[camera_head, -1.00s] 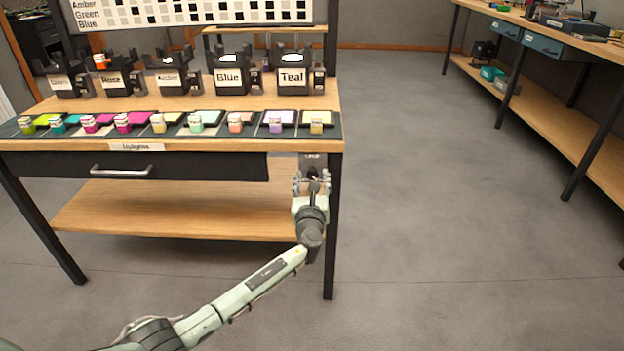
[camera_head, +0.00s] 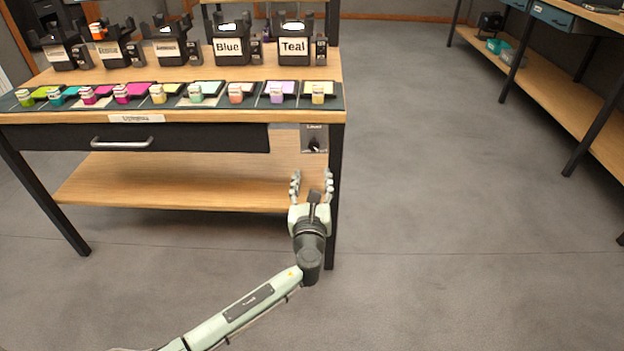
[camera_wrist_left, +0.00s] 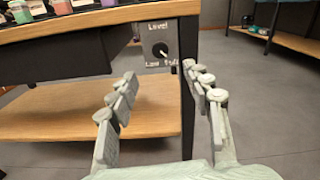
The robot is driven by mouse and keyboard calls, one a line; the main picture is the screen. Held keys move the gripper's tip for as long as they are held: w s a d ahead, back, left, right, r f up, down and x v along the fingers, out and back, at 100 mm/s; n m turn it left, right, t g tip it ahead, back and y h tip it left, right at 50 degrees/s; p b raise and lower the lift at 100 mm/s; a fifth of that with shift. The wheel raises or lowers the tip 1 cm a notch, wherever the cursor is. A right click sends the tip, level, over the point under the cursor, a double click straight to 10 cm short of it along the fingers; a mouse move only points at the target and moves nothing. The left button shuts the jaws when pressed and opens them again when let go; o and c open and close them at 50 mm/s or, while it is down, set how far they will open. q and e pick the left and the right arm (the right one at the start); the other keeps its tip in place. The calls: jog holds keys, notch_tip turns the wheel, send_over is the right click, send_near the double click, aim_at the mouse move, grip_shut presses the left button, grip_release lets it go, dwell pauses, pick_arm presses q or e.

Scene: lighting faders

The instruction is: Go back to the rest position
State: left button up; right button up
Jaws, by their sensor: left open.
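My left gripper (camera_head: 312,186) is open and empty in front of the right end of the workbench. Its two fingers stand apart and also show in the left wrist view (camera_wrist_left: 158,90). A grey plate with a black knob (camera_head: 314,146) is fixed under the bench top at the right. In the left wrist view the knob (camera_wrist_left: 160,49) and the words "Level" and "Low" show on the plate. The gripper is below the knob in the head view and apart from it. My right gripper is in neither view.
The workbench (camera_head: 60,116) carries several labelled black fixtures, such as Blue (camera_head: 230,48) and Teal (camera_head: 293,48), and a row of coloured jars. A drawer handle (camera_head: 121,142) sticks out in front. A lower shelf (camera_head: 170,184) is empty. Grey floor (camera_head: 430,200) lies clear at right.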

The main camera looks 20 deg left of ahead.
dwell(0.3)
pick_arm(q)
jog(key=s+a+f+n+g, duration=0.4)
jog(key=s+f+n, duration=0.3)
jog(key=f+n, duration=0.1)
jog(key=s+a+f+n+g, duration=0.4)
jog(key=s+f+n, duration=0.3)
jog(key=f, duration=0.2)
jog(key=s+f+n+g+h, duration=0.2)
jog(key=s+f+n+g, duration=0.1)
jog(key=s+n, duration=0.4)
jog(key=s+f+n+g+h, duration=0.1)
jog(key=s+f+n+g, duration=0.2)
jog(key=s, duration=1)
notch_tip(320, 180, down, 3)
jog(key=n, duration=0.5)
jog(key=shift+d+h, duration=0.2)
jog(key=shift+h, duration=0.2)
